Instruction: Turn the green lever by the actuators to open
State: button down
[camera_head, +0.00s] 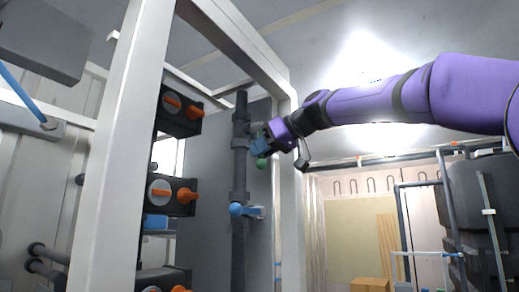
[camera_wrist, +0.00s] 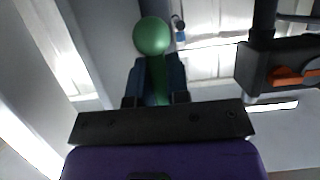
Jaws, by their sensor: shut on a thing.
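The green lever shows in the head view as a green ball (camera_head: 261,163) just below my gripper (camera_head: 261,143), beside the dark vertical pipe (camera_head: 240,170). In the wrist view the lever's green ball (camera_wrist: 152,36) sticks out past the fingertips. Its green stem (camera_wrist: 158,82) runs down between the two blue fingers of my gripper (camera_wrist: 157,75). The fingers are shut on the stem. The actuators are black boxes with orange knobs, an upper one (camera_head: 180,108) and a middle one (camera_head: 172,192), left of the pipe. The lever's valve body is mostly hidden by my gripper.
A blue ball-ended lever (camera_head: 236,209) sits lower on the same pipe. White frame posts stand left (camera_head: 120,150) and right (camera_head: 290,200) of the pipe. A black box with an orange part (camera_wrist: 285,72) is at the right in the wrist view. Open room lies to the right.

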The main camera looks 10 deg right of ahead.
dwell(0.5)
jog(key=c, duration=1.1)
grip_release()
jog(key=shift+d, duration=0.1)
jog(key=v, duration=1)
jog(key=shift+s+d, duration=0.2)
jog(key=shift+s, duration=0.05)
jog(key=s+d+f+m+g+h, duration=0.1)
jog(key=s+d+f+m+h, duration=0.2)
jog(key=f, duration=1.2)
jog(key=s+d+f+m+g+h, duration=0.1)
jog(key=s+d+f+m+h, duration=0.3)
jog(key=s+f, duration=1)
jog(key=s+d+f+m+g+h, duration=0.1)
jog(key=s+d+f+m+h, duration=0.2)
jog(key=s+d+f, duration=0.5)
notch_tip(320, 180, down, 8)
jog(key=shift+s+f+h, duration=0.1)
jog(key=shift+s+h, duration=0.2)
jog(key=shift+s, duration=0.05)
